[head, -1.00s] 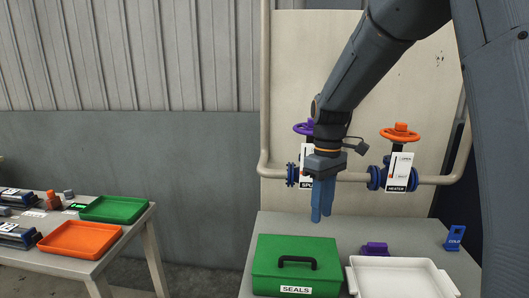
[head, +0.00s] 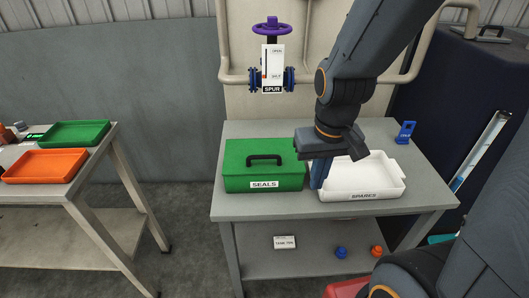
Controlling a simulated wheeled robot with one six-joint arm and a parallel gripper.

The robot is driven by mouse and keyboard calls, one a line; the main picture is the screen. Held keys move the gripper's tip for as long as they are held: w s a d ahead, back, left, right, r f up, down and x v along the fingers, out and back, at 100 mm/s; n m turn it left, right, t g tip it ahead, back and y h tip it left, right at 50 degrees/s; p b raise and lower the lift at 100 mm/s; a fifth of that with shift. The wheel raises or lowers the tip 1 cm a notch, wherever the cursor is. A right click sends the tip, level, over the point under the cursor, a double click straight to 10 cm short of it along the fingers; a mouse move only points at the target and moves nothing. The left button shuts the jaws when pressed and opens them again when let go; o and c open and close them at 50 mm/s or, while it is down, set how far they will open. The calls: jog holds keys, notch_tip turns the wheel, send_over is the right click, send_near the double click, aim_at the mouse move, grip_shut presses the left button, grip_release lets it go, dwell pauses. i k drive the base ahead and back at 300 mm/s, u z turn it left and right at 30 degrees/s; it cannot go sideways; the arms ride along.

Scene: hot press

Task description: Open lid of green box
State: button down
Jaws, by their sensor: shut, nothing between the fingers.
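The green box (head: 240,180) stands on the left part of the grey table. Its lid is down, with a black handle (head: 265,157) on top and a SEALS label on the front. My gripper (head: 318,184) points down just to the right of the green box, its blue fingers together and empty. In the picture the fingers overlap the left end of the white tray (head: 385,183); I cannot tell whether they touch it. My arm hides part of the table behind the tray.
The white tray is labelled SPARES. A blue stand (head: 405,132) is at the table's back right. A purple-wheeled valve (head: 272,30) and pipes rise behind the table. A side table at left holds a green tray (head: 75,134) and an orange tray (head: 45,165). The table's front strip is clear.

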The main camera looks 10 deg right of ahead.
aim_at(258, 156)
jog(key=u, duration=0.55)
jog(key=k, duration=1.2)
jog(key=u, duration=0.1)
jog(key=i, duration=0.8)
jog(key=u, duration=0.25)
